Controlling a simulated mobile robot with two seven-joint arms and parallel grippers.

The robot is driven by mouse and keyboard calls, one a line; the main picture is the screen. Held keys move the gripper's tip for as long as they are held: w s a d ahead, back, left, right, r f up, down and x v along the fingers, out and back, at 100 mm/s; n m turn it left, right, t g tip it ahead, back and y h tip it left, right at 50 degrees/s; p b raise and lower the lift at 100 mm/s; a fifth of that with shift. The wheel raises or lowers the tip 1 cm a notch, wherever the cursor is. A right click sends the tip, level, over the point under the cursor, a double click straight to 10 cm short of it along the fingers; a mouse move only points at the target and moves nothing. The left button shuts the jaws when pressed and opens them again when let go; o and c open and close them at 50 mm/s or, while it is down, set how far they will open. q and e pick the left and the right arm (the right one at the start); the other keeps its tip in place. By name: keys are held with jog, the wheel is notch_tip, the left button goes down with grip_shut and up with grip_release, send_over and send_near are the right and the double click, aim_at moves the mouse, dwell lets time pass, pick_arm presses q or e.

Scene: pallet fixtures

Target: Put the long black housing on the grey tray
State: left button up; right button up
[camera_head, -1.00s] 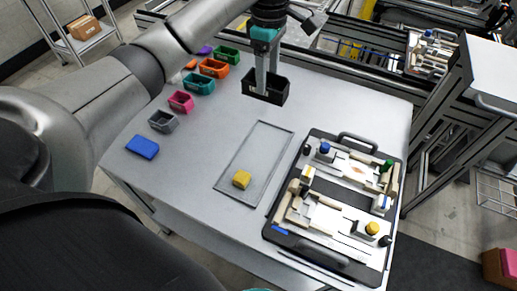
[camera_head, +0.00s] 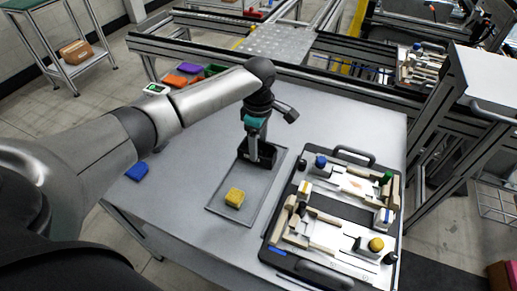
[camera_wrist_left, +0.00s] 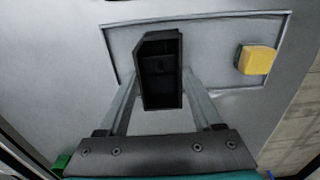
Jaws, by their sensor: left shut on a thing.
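The long black housing (camera_head: 264,158) is a narrow, open-topped black box. My left gripper (camera_head: 254,151) comes down on it from above and is shut on it. The wrist view shows the housing (camera_wrist_left: 160,85) between the two fingers, over the left part of the tray (camera_wrist_left: 215,50). In the head view it is at the far end of the flat grey tray (camera_head: 255,192), which has a thin raised rim. I cannot tell whether it touches the tray floor. A yellow block (camera_head: 234,198) lies on the tray's near end. My right gripper is out of view.
A black case (camera_head: 272,228) with fixtures and coloured knobs lies right of the tray. A blue block (camera_head: 137,172) lies at the table's left. Orange (camera_head: 175,81) and green (camera_head: 214,70) bins show behind my left arm, which hides part of the table. Table left of the tray is bare.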

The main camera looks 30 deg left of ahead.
aim_at(259, 152)
pick_arm(q)
jog(key=shift+f, duration=0.85)
jog(key=o, duration=1.5)
jog(key=shift+f, duration=0.1)
notch_tip(259, 152, up, 12)
jog(key=p, duration=0.2)
